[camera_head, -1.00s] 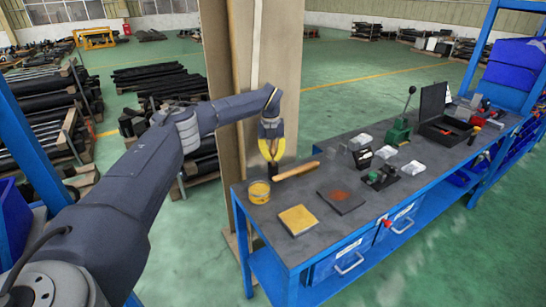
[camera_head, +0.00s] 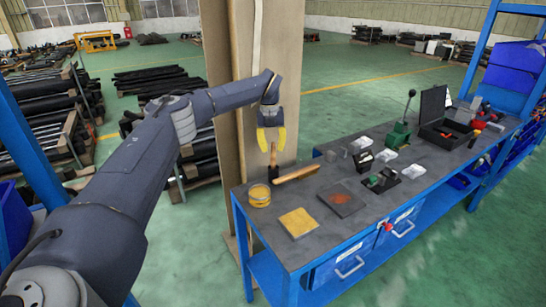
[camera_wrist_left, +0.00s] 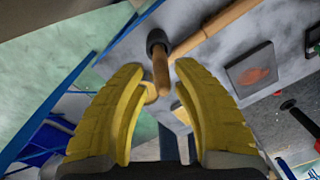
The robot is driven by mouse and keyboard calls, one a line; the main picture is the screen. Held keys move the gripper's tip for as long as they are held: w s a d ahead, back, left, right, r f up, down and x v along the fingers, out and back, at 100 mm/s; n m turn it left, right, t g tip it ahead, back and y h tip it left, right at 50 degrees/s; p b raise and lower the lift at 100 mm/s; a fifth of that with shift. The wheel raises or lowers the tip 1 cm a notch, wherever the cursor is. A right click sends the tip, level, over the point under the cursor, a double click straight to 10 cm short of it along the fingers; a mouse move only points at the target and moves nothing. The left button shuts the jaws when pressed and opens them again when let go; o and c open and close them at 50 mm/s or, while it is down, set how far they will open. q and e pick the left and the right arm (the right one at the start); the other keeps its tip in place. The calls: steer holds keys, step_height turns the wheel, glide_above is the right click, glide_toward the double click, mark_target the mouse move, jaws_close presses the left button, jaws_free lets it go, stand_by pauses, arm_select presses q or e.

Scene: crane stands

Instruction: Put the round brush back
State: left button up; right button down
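The round brush (camera_head: 273,157) stands about upright at the back left of the bench, with its wooden handle up and a dark lower end. I cannot tell whether that end is a head or sits in a holder. In the left wrist view its handle (camera_wrist_left: 161,72) points toward me from a black round part. My left gripper (camera_head: 271,139) is open just above the handle, with its yellow fingers spread (camera_wrist_left: 160,88) on either side of the handle tip. It holds nothing. My right gripper is not in view.
A long wooden piece (camera_head: 297,174) lies right beside the brush. A yellow tin (camera_head: 259,195), a yellow square (camera_head: 298,222) and a dark plate with a reddish patch (camera_head: 342,197) are in front. A tall board (camera_head: 222,60) stands behind my gripper.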

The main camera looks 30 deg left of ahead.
arm_select(q)
steer(key=shift+s+a+r, duration=0.1)
steer(key=shift+a+r, duration=0.05)
steer(key=shift+r, duration=3)
